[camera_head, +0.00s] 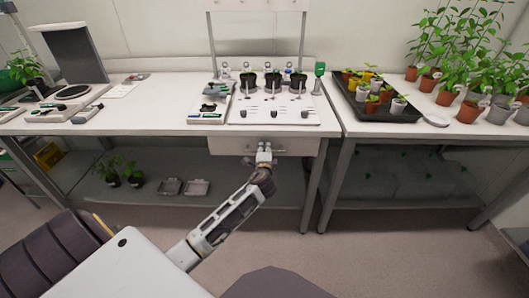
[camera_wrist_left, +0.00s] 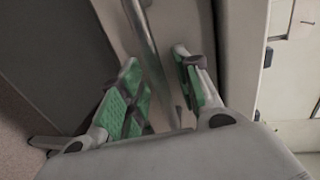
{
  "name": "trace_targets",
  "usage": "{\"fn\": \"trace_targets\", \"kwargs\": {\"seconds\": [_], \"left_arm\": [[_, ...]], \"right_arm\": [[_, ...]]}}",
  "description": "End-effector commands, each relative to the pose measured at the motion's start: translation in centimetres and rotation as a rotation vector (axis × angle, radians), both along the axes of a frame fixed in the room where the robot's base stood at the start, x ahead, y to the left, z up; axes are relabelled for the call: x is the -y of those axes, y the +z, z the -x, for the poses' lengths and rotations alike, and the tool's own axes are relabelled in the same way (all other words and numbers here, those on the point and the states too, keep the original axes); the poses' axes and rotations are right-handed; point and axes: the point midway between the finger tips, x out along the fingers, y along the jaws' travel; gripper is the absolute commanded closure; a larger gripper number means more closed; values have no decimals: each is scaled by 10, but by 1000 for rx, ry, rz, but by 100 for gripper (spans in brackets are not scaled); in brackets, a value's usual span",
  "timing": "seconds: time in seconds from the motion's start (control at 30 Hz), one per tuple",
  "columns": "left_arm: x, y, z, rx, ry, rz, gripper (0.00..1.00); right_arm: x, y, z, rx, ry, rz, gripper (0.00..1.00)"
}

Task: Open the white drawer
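The white drawer (camera_head: 225,146) sits under the front edge of the middle table and looks shut in the head view. My left gripper (camera_head: 264,150) is at the drawer's front, over its middle. In the left wrist view a grey metal bar handle (camera_wrist_left: 146,35) runs between the two green-padded fingers of the left gripper (camera_wrist_left: 163,92). The fingers stand apart, with gaps visible beside the bar, so the gripper is open around it. The pale drawer front (camera_wrist_left: 187,25) is behind the bar. My right gripper is not in view.
The white tabletop (camera_head: 160,122) above the drawer carries a panel with several dark pots (camera_head: 273,81) and a small tool tray (camera_head: 210,108). A black plant tray (camera_head: 375,105) is at the right. Below, a shelf (camera_head: 235,185) holds seedlings (camera_head: 132,174) and two grey trays. Table legs (camera_head: 314,190) flank the space.

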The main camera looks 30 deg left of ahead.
Motion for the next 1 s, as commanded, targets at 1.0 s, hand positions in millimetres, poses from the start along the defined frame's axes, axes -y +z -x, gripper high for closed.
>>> {"fn": "trace_targets", "kwargs": {"seconds": [1.0], "left_arm": [[1,-1,2,-2,-1,2,100]], "right_arm": [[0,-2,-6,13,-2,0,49]]}}
